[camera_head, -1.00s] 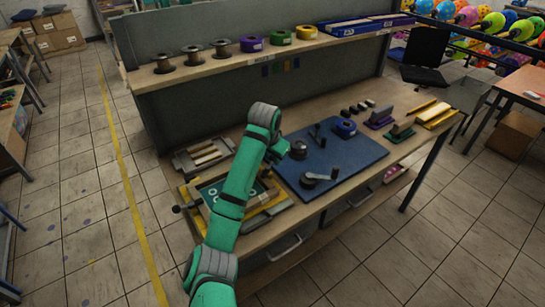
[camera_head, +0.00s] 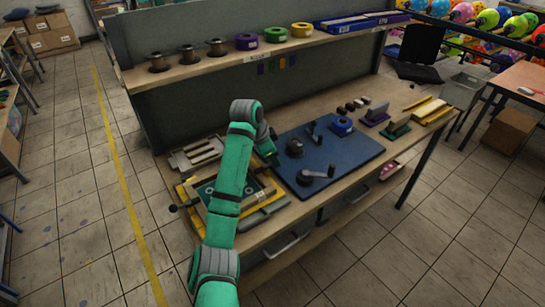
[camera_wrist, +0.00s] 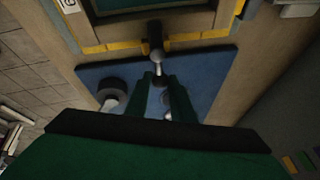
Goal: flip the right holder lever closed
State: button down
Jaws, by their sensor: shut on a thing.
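The holder frame (camera_head: 207,226) with its green board lies on a yellow base at the left end of the bench. In the wrist view, the yellow-edged frame (camera_wrist: 198,35) is at the top. The right holder lever (camera_wrist: 155,40), dark with a pale round joint, runs from the frame's edge toward my fingers. My gripper (camera_wrist: 165,82) points at the lever, its dark green fingers on both sides of the lever's lower end, shut on it. In the head view, my gripper (camera_head: 271,153) is at the frame's right side, and the lever there is hidden behind my arm.
A blue mat (camera_head: 345,165) with dark crank-like tools lies just right of my gripper. A round dark tool (camera_wrist: 111,98) stands near my fingers. A slotted tray (camera_head: 195,153) is behind the frame. A shelf of spools (camera_head: 215,47) rises at the back.

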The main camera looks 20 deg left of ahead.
aim_at(264, 172)
jog(key=shift+d, duration=0.1)
dwell(0.3)
jog(key=c, duration=1.5)
grip_release()
jog(key=shift+c, duration=0.2)
jog(key=v, duration=1)
jog(key=shift+s+r, duration=0.15)
jog(key=shift+r, duration=0.2)
jog(key=shift+a, duration=0.25)
